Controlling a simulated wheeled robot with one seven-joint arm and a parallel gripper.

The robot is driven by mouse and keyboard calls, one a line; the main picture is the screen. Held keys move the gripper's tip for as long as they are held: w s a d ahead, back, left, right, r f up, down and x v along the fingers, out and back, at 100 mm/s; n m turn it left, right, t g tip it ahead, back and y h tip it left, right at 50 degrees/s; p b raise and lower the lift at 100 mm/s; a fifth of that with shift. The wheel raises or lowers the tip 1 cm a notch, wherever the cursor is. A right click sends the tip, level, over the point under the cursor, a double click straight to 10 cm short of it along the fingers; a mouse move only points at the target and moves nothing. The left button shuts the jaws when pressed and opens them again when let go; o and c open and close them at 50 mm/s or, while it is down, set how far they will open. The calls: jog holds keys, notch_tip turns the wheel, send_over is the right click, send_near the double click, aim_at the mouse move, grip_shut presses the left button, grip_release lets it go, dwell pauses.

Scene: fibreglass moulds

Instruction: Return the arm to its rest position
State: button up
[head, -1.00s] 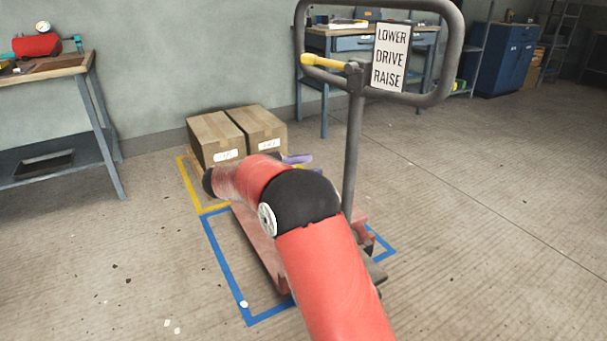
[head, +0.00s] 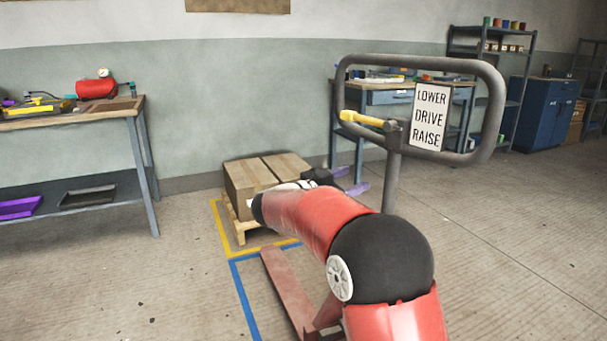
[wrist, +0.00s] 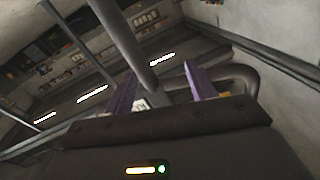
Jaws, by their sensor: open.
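My red and black arm reaches forward from the lower right of the head view. My gripper (head: 348,182), with two purple fingers, is at its far end, past the boxes' right side and left of the pallet jack's post. In the wrist view my gripper (wrist: 160,88) has its purple fingers spread apart. Nothing shows between them except background and the pallet jack's handle (wrist: 240,75) beyond. The wrist view is tilted.
The pallet jack's handle (head: 497,110) stands close right of my arm, with a sign (head: 430,118). Its red forks (head: 288,290) lie below my arm. Cardboard boxes (head: 250,185) sit on a wooden pallet (head: 238,228). A workbench (head: 70,118) stands left. Floor is open at right.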

notch_tip(320, 180, up, 7)
jog(key=n+t+y, duration=0.4)
jog(key=t+y, duration=0.1)
jog(key=t, duration=0.2)
jog(key=s+a+r+n+t+y, duration=0.2)
jog(key=s+a+n+y, duration=0.4)
jog(key=y, duration=0.4)
jog(key=s+d+f+n+g, duration=0.1)
jog(key=s+d+f+g, duration=0.1)
jog(key=s+f+g, duration=0.2)
jog(key=s+d+f+n+g, duration=0.1)
jog(key=s+f+g, duration=0.3)
jog(key=s+f, duration=0.6)
jog(key=s+d+f+n+g+y, duration=0.1)
jog(key=s+f, duration=0.6)
jog(key=s, duration=1.1)
jog(key=d+n+g, duration=0.1)
jog(key=d+g, duration=0.1)
jog(key=g, duration=0.1)
jog(key=shift+s+d+f, duration=0.2)
jog(key=shift+d, duration=0.15)
